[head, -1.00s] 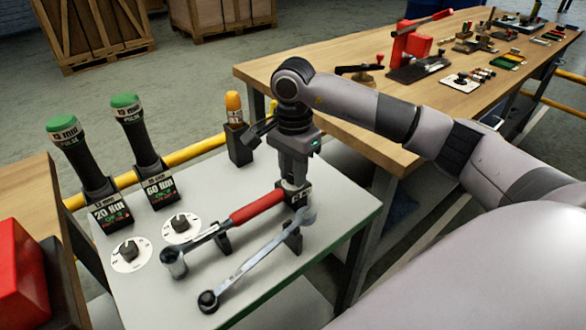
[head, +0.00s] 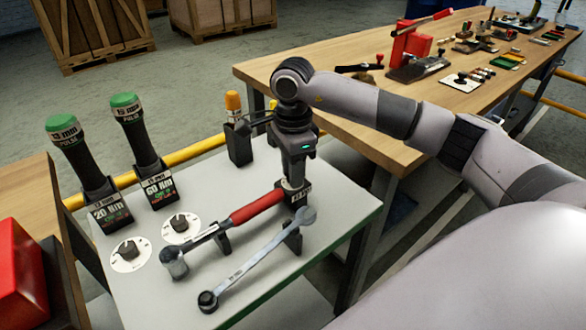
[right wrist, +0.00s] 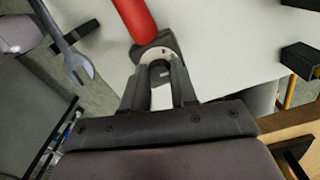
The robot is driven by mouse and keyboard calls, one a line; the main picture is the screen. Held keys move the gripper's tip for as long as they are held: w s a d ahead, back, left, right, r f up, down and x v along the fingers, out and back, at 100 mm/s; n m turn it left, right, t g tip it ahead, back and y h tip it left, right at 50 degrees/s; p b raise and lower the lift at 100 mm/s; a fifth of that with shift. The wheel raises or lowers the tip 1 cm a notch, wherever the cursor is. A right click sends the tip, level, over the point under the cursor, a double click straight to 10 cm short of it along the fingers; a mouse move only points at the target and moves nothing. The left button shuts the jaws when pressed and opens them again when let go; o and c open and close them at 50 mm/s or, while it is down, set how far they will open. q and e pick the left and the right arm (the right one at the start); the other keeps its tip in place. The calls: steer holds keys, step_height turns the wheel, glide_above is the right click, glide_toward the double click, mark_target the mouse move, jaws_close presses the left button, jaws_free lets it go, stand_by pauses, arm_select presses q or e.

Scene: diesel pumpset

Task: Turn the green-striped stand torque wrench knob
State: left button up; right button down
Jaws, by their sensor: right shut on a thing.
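The torque wrench (head: 253,208), with a red grip and metal head, lies in a holder on the light-topped stand (head: 345,215), which has a green stripe along its front edge. Its dark knob (head: 301,196) is at the far right end of the red grip. My right gripper (head: 294,187) points down at that end and is shut on the knob. In the right wrist view the two fingers are around the knob (right wrist: 152,46), beside the red grip. The fingers hide part of the knob. My left gripper is not in view.
A combination wrench (head: 258,262) lies close in front. Two round dials (head: 130,254) and two green-capped pulse tools (head: 90,170) are at the left. A yellow-topped tool (head: 237,125) stands in a black holder behind my gripper. A wooden workbench (head: 300,78) is behind.

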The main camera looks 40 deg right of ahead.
steer(key=shift+m, duration=0.9)
steer(key=c, duration=0.9)
jaws_free()
step_height(320, 180, up, 7)
steer(key=shift+r, duration=0.15)
steer(key=shift+s, duration=0.1)
